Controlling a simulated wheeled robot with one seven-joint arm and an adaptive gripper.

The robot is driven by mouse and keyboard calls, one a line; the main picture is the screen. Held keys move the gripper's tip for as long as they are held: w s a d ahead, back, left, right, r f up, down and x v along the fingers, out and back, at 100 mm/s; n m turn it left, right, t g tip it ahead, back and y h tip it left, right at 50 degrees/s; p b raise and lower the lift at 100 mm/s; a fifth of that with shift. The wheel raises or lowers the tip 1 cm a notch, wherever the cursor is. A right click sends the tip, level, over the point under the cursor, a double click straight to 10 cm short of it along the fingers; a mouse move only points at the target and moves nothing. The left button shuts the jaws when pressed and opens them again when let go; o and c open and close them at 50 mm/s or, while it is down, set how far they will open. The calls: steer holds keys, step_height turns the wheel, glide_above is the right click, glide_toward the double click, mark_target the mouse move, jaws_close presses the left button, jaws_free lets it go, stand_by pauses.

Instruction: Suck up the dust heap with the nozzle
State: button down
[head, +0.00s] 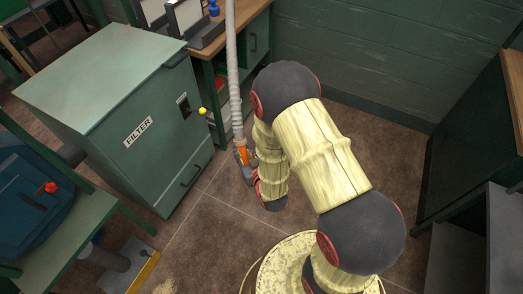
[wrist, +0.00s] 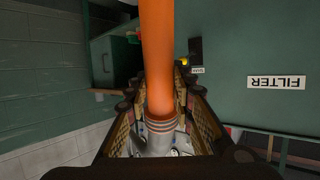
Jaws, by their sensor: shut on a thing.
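My gripper (head: 243,162) is shut on the orange handle of the nozzle (head: 241,154), in front of the green filter cabinet. A grey ribbed hose (head: 232,70) runs up from the nozzle out of the top of the head view. In the wrist view the orange nozzle (wrist: 160,50) stands between the two fingers of my gripper (wrist: 160,112), with a grey ribbed collar below it. A pale, sandy patch that looks like the dust heap (head: 166,286) lies on the floor at the bottom edge of the head view, partly cut off and well away from the nozzle.
The filter cabinet (head: 110,90) has a yellow-knobbed lever (head: 202,111) on its front; its label also shows in the wrist view (wrist: 277,82). A yellow-edged grey unit (head: 143,272) stands near the sandy patch. A green bench (head: 65,235) is at left. Brown floor is open between.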

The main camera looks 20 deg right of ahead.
stand_by(0.3)
steer(key=shift+r+p, duration=3.6)
steer(key=shift+r, duration=1.5)
steer(key=shift+f, duration=0.1)
